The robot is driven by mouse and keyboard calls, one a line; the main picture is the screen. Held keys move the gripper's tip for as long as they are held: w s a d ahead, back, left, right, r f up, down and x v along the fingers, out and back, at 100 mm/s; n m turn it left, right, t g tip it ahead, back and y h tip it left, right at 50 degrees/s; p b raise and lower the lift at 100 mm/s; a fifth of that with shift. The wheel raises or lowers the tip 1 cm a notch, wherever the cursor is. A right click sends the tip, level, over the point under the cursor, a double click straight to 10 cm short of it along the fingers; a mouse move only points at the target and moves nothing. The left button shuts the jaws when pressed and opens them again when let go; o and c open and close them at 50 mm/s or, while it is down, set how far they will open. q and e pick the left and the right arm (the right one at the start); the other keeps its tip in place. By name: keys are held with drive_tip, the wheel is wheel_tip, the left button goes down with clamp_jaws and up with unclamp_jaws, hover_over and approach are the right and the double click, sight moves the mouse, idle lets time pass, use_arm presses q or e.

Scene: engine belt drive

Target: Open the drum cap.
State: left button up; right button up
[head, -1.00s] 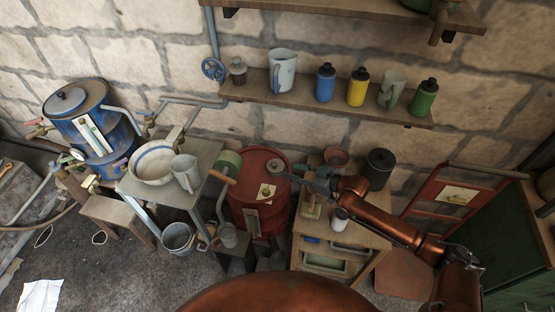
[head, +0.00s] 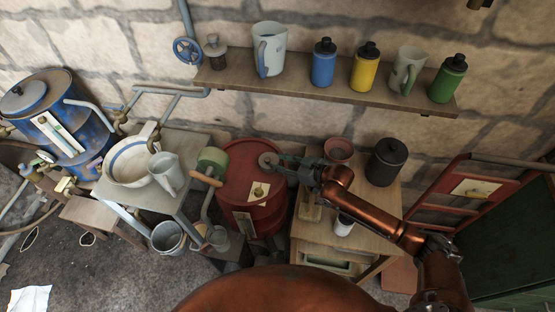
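The red drum (head: 240,205) stands on the floor in the middle of the head view, between the metal stand and the wooden cabinet. Its round grey cap (head: 268,159) is on the right part of the drum top. My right gripper (head: 279,162) reaches in from the right over the drum, with its fingertips at the cap's right side. The fingers are small and partly hidden, so I cannot tell whether they grip the cap. My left gripper is not in view.
The wooden cabinet (head: 364,203) holds a black canister (head: 386,162), a reddish pot (head: 338,149) and a white cup (head: 343,224). A green-drum crank (head: 212,163) stands close left of the red drum. A wall shelf (head: 220,79) with bottles and jugs runs above.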

sight(269, 159)
drive_tip(key=x, duration=0.3)
drive_tip(key=shift+w+a+f, duration=0.15)
drive_tip(key=shift+w+f, duration=0.15)
drive_tip(key=shift+w, duration=0.05)
drive_tip(key=shift+w+a+f, duration=0.1)
drive_tip(key=shift+w+a, duration=0.1)
drive_tip(key=shift+a, duration=0.25)
drive_tip(key=shift+d, duration=0.1)
drive_tip(key=c, duration=0.5)
clamp_jaws()
drive_tip(key=shift+w+d, duration=0.1)
